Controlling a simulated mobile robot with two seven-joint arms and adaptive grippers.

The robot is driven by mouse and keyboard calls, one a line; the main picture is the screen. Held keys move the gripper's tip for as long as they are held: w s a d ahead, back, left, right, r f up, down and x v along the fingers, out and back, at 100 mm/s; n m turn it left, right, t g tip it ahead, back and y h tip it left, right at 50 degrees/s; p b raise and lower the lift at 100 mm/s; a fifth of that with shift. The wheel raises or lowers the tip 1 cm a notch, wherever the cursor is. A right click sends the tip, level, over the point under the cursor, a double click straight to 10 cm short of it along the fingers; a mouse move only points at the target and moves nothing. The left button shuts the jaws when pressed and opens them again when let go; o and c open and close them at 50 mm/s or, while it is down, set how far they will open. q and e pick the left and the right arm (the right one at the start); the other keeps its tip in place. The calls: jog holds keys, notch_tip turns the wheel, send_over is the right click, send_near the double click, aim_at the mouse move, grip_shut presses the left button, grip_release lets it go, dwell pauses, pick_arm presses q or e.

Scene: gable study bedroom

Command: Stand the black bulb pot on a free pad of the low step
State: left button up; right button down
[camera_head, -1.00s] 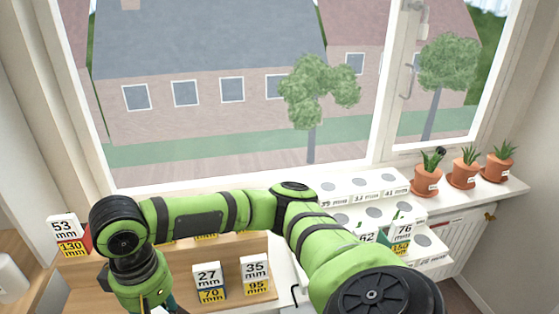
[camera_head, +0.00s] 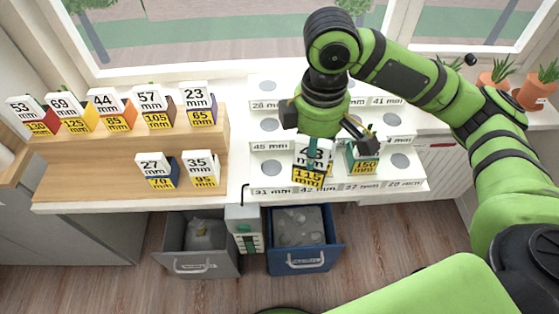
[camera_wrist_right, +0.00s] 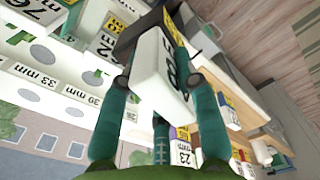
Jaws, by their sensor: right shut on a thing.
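The black bulb pot (camera_wrist_right: 146,30) is between the fingers of my right gripper (camera_wrist_right: 158,82), with its white label block towards the wrist camera. In the head view my right gripper (camera_head: 320,145) points down over the front of the stepped stand, shut on this pot. A label reading 43 mm and 115 mm (camera_head: 311,168) shows just below the fingers. The low step (camera_head: 345,189) is the front row, with grey pads at its left (camera_head: 272,168) and right (camera_head: 400,161) bare. The gripper hides part of the middle; I cannot tell whether the pot touches a pad. My left gripper is not in view.
A pot labelled 150 mm (camera_head: 365,163) stands close right of the held pot. Several labelled pots stand on the wooden stand (camera_head: 100,165) at left. Terracotta pots (camera_head: 538,92) stand on the sill at right. Open grey (camera_head: 200,262) and blue (camera_head: 304,258) drawers are below.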

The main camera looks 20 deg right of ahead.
jog(key=n, duration=0.1)
jog(key=r+n, duration=0.1)
jog(key=shift+a+n, duration=0.35)
jog(key=shift+n, duration=0.05)
jog(key=shift+a+n, duration=0.15)
jog(key=shift+n, duration=0.15)
jog(key=shift+w+a+f, duration=0.1)
jog(key=shift+w+f, duration=0.05)
jog(key=shift+w, duration=0.15)
pick_arm(q)
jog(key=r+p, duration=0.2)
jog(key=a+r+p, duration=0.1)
jog(key=p, duration=0.1)
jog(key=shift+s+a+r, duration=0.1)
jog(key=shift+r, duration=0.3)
pick_arm(e)
jog(key=w+a+f, duration=0.1)
jog(key=w+f, duration=0.2)
jog(key=w+a+f, duration=0.1)
jog(key=w+f, duration=0.2)
jog(key=f, duration=0.1)
jog(key=w+a+f, duration=0.1)
jog(key=w+f, duration=0.2)
jog(key=w, duration=0.1)
jog(key=shift+a+f, duration=0.3)
jog(key=shift+a, duration=0.05)
jog(key=c, duration=1.2)
grip_release()
jog(key=shift+f, duration=0.2)
jog(key=o, duration=0.3)
